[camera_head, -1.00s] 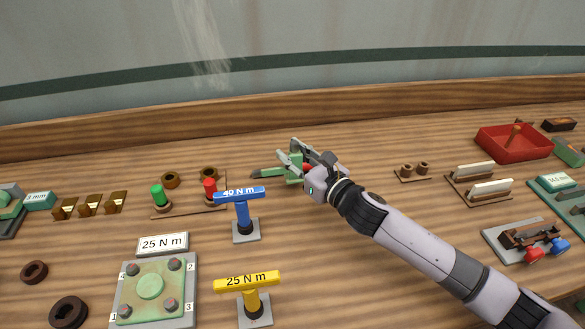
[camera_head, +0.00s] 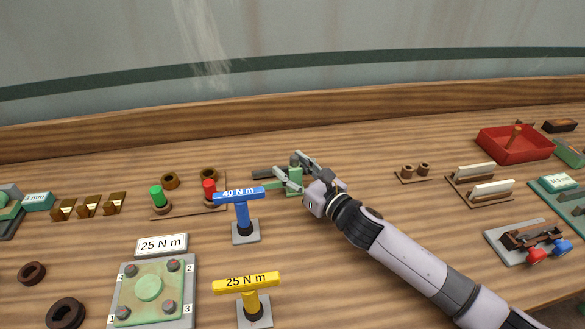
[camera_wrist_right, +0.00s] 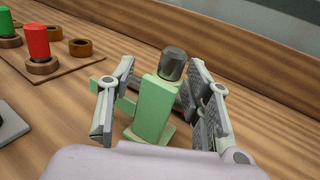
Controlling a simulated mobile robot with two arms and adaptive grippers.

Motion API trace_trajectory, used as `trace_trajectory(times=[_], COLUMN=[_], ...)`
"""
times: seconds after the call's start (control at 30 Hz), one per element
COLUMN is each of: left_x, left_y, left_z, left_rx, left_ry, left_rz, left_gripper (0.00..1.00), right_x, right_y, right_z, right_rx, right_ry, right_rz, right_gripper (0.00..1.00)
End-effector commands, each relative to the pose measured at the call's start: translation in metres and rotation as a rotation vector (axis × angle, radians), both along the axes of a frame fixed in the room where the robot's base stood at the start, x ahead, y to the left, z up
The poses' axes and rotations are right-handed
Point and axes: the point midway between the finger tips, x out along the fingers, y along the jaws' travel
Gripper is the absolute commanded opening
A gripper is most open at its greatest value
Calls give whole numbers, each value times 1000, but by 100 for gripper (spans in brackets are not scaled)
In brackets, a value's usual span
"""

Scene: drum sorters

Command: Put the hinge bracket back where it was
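The green part I take for the hinge bracket (camera_head: 294,183) stands upright on the bench, behind the blue T-handled tool. In the right wrist view it is a green upright block (camera_wrist_right: 153,108) with a dark grey cylinder (camera_wrist_right: 174,63) at its top and a green flange at its foot. My right gripper (camera_head: 291,175) is around it. In the wrist view the fingers of my right gripper (camera_wrist_right: 160,100) are apart, one on each side, with gaps visible beside the block. My left gripper is not in view.
The blue 40 N m tool (camera_head: 241,215) and yellow 25 N m tool (camera_head: 248,297) stand in front. A board with red (camera_head: 209,189) and green (camera_head: 157,197) pegs is at left. A red tray (camera_head: 512,146) is at far right. Bare bench lies just right of my gripper.

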Motion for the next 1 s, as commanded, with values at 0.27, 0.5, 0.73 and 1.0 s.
trace_trajectory(times=[0.27, 0.5, 0.73, 1.0], left_x=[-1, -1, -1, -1], left_y=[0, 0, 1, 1], left_z=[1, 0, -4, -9], left_rx=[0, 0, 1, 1], left_ry=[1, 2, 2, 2], left_rz=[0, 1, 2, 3], left_gripper=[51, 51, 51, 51], right_x=[0, -16, -55, -87], right_y=[0, -14, -46, -72], right_z=[1, 2, 1, 2], right_rx=[-1, -3, -3, -1], right_ry=[-1, 0, 1, 0], right_rz=[0, -1, -1, -1], right_gripper=[48, 48, 48, 48])
